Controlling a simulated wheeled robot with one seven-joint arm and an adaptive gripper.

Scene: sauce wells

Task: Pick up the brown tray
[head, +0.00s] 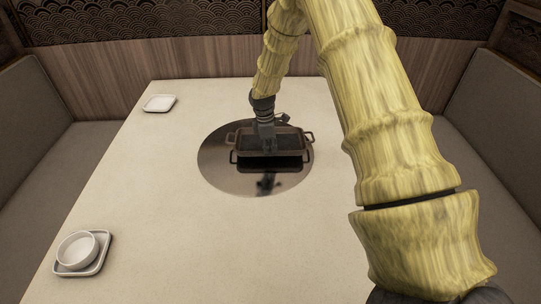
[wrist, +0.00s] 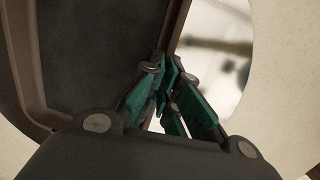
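The brown tray (head: 291,143) is a dark rectangular pan with a brown rim and loop handles at its left and right ends. In the head view it is over the round glossy black plate (head: 218,172) in the table. In the wrist view its brown rim (wrist: 22,60) and dark inside fill the upper left. My gripper (head: 268,148) reaches down at the near long side of the tray. In the wrist view its teal-padded fingers (wrist: 168,72) are close together with the tray's rim between them.
A white bowl (head: 77,250) sits on a small square dish (head: 97,266) at the table's near left. Another small white dish (head: 159,103) is at the far left. Grey benches stand on both sides. The pale table (head: 150,180) is otherwise clear.

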